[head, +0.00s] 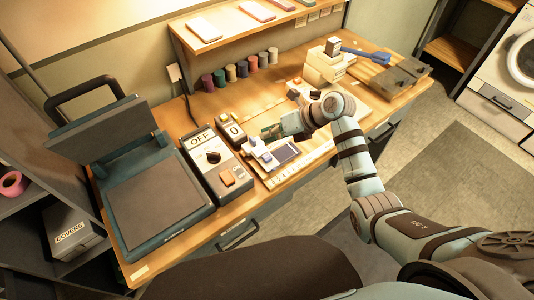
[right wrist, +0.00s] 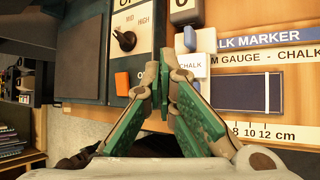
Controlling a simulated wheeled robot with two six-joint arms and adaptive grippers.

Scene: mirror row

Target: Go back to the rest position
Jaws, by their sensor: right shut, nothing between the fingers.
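My right arm reaches in from the right in the head view, bent over the bench. Its right gripper (head: 268,131) hangs over the middle of the bench, above the chalk gauge area. In the right wrist view the green-padded fingers of this gripper (right wrist: 164,78) are closed with nothing between them. A white block marked CHALK (right wrist: 190,66) lies just beyond the fingertips; I cannot tell whether they touch. A dark blue pad (right wrist: 246,90) lies right of it. My left gripper is not in view.
A flat press (head: 160,205) with its lid raised stands at the left. Beside it is a control box (head: 208,165) with a dial and orange switch. Colored spools (head: 242,69) line the back under a shelf (head: 260,22). Open floor (head: 440,180) lies to the right.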

